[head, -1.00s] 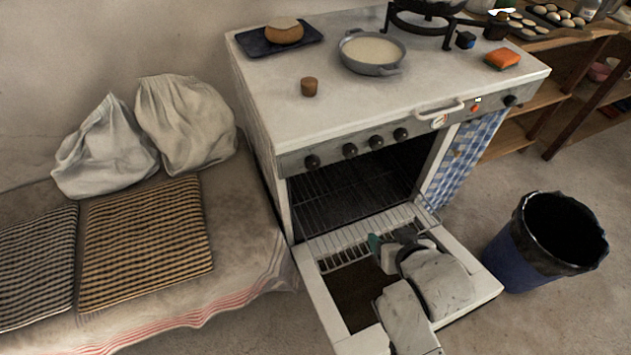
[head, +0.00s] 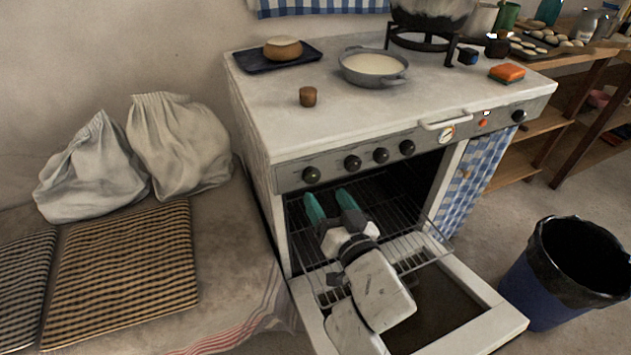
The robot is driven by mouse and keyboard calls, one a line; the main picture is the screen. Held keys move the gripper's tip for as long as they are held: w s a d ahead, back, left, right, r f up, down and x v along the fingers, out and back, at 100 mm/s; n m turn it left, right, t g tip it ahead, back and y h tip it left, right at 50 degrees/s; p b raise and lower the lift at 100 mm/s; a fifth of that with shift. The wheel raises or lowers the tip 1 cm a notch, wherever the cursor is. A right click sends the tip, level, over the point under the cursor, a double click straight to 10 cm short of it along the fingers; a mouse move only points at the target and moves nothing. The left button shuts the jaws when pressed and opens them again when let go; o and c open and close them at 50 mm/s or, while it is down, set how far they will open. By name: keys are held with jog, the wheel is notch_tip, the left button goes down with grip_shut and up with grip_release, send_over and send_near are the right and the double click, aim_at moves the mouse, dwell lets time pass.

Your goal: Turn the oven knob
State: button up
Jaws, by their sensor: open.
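The white stove's front panel (head: 436,139) carries a row of dark round knobs: the leftmost knob (head: 311,174), a second knob (head: 353,162), a third knob (head: 381,155) and another (head: 407,147). One more knob (head: 518,115) is at the panel's far right. My gripper (head: 329,196) is open, its two teal fingertips apart with nothing visible between them. It appears in front of the oven opening, just below the leftmost and second knobs in the picture. I see no contact with a knob; the depth gap is hard to judge.
The oven door (head: 465,318) hangs open beneath my arm, with a wire rack (head: 415,252) above it. A pan (head: 374,67), a brown cup (head: 308,96) and a dark tray (head: 252,59) stand on the stovetop. A bin (head: 560,275) is at right, a cushioned bench (head: 225,235) at left.

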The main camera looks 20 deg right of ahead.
aim_at(314, 178)
jog(key=w, duration=0.7)
jog(key=shift+b, duration=0.3)
jog(key=shift+s, duration=0.1)
jog(key=c, duration=1.1)
